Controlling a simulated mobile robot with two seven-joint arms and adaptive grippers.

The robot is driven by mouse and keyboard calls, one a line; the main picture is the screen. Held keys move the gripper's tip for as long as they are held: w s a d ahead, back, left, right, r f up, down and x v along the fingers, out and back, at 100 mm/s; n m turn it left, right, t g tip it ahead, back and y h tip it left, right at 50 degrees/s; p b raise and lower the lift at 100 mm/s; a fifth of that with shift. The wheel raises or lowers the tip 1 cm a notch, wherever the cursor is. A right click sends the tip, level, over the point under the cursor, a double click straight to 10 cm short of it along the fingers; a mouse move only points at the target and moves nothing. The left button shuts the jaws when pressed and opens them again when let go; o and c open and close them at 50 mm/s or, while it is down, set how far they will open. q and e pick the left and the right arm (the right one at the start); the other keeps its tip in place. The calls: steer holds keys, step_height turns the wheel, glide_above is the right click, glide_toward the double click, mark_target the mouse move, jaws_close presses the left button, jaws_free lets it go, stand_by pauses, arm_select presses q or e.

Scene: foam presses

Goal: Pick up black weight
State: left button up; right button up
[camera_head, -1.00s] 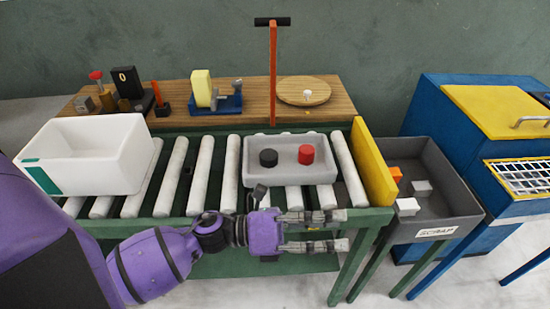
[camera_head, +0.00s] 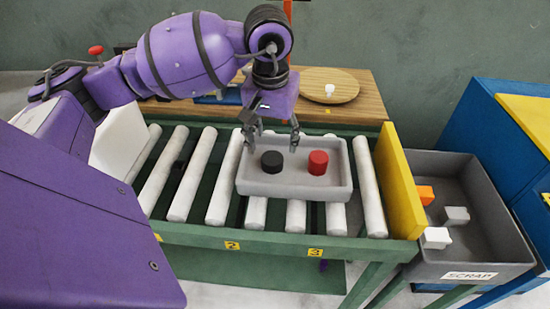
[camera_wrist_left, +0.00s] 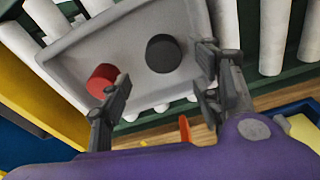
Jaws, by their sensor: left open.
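The black weight (camera_head: 272,161) is a short dark cylinder standing in the grey tray (camera_head: 300,188) on the roller conveyor. A red weight (camera_head: 318,162) stands to its right in the same tray. My left gripper (camera_head: 272,145) points down over the back of the tray, open and empty, close to the black weight. In the left wrist view the black weight (camera_wrist_left: 162,53) lies beyond and between the open fingers (camera_wrist_left: 160,95), nearer the right one. The red weight (camera_wrist_left: 102,80) shows by the left finger. My right gripper is not in view.
A yellow end plate (camera_head: 400,180) stands at the conveyor's right end. Beyond it, a grey scrap bin (camera_head: 480,250) holds orange and pale blocks. A white bin (camera_head: 122,140) sits at the left, partly hidden by my arm. A wooden shelf with a round board (camera_head: 329,84) runs behind.

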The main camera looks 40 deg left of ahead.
mark_target(274, 158)
arm_select(q)
step_height(274, 158, down, 3)
steer(key=shift+r, duration=0.2)
steer(key=shift+w+a+f+p, duration=0.1)
steer(key=shift+f+p, duration=0.1)
steer(key=shift+f, duration=0.45)
steer(key=shift+w+a+f+p, duration=0.1)
steer(key=shift+f+p, duration=0.05)
steer(key=shift+f, duration=0.8)
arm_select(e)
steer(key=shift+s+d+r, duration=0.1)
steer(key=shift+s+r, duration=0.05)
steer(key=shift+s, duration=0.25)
arm_select(q)
steer(key=c, duration=1.4)
jaws_close()
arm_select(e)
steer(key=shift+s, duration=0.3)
